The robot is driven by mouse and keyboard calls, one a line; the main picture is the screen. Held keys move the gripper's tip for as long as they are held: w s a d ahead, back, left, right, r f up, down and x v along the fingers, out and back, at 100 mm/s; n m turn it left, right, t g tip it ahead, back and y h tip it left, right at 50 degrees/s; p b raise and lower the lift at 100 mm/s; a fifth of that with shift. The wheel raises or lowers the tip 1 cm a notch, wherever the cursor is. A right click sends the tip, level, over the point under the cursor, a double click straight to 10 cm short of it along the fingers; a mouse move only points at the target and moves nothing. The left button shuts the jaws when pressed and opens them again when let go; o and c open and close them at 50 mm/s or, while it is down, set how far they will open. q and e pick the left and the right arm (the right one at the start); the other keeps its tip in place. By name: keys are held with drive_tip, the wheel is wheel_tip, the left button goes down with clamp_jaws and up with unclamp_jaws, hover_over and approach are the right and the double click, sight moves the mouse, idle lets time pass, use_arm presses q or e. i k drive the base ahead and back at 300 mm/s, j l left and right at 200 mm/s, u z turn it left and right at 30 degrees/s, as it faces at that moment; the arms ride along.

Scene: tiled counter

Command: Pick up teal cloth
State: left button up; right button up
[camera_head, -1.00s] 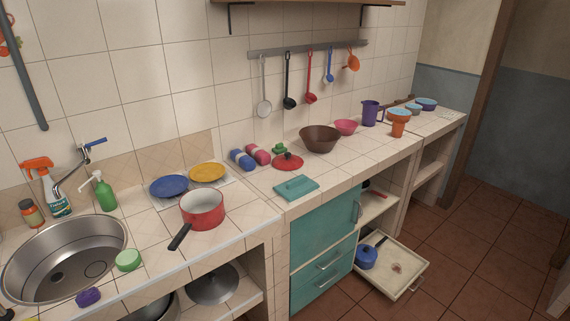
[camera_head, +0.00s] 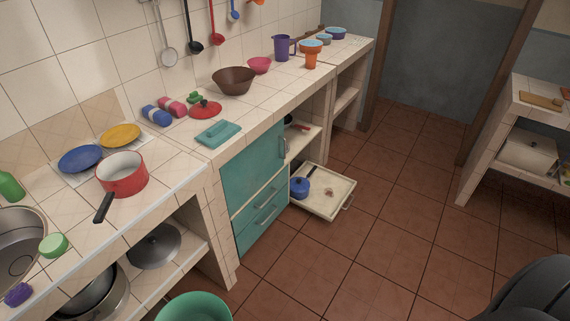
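The teal cloth (camera_head: 218,133) lies folded flat on the tiled counter, near its front edge above the teal cabinet. The red lid (camera_head: 205,109) is just behind it. Neither of my grippers shows in the head view. A dark rounded shape at the lower right corner may be part of my own body.
A red pot (camera_head: 123,176) stands left of the cloth, its black handle toward the front edge. A brown bowl (camera_head: 233,82) is behind right. An open drawer (camera_head: 337,203) juts out low over the floor. A green tub (camera_head: 194,307) is at the bottom. Floor on the right is clear.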

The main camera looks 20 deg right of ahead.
sight(216, 135)
drive_tip(key=i+l+u, duration=0.15)
drive_tip(key=l, duration=0.2)
drive_tip(key=i+l+u, duration=0.1)
drive_tip(key=l, duration=0.3)
drive_tip(key=i+l+u, duration=0.15)
drive_tip(key=l, duration=0.25)
drive_tip(key=i, duration=0.05)
